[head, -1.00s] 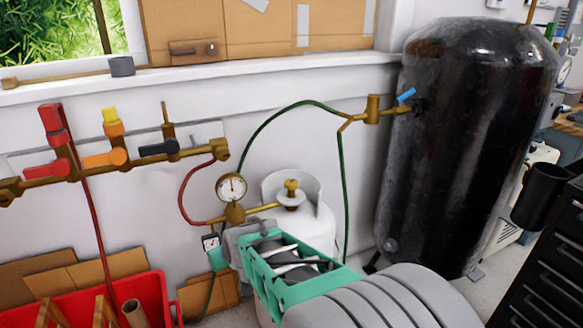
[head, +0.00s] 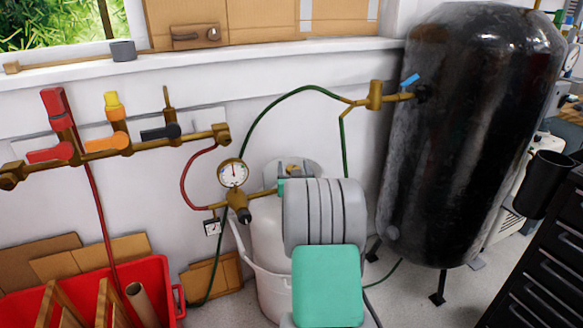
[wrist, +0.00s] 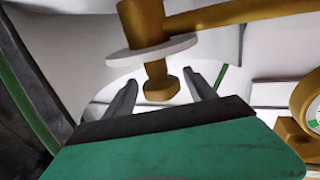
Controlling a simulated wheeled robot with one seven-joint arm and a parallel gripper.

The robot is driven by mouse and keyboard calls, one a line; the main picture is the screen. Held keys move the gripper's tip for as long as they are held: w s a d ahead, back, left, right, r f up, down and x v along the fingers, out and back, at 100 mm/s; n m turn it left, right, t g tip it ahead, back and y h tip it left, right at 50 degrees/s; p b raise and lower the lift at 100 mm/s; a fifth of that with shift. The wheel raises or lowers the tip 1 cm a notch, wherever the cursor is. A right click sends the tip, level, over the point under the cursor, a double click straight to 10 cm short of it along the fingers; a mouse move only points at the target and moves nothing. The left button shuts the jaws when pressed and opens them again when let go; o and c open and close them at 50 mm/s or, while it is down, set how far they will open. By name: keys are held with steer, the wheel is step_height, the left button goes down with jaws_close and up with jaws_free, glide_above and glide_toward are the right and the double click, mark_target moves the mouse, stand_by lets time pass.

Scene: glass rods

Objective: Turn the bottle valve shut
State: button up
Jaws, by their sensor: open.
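The white gas bottle (head: 268,235) stands against the wall in the head view, partly behind my arm. Its brass valve (head: 293,168) shows only in part above my wrist. In the wrist view the valve's brass knob (wrist: 158,86) appears below a pale disc (wrist: 150,48), with a brass pipe (wrist: 225,14) leading off to the right. My gripper (wrist: 163,83) is open, one dark finger on either side of the knob in the picture. Neither finger visibly touches it, and I cannot tell how deep it sits between them. The head view hides the fingers behind my wrist.
A pressure gauge (head: 233,173), brass pipework and a green hose (head: 297,90) are close to the bottle. A black tank (head: 465,140) stands to the right, a red crate (head: 150,285) at lower left. Coloured valves (head: 105,143) line the wall pipe.

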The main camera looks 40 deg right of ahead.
steer(key=shift+x, duration=1)
steer(key=shift+a, duration=0.1)
steer(key=shift+c, duration=0.2)
steer(key=c, duration=1.4)
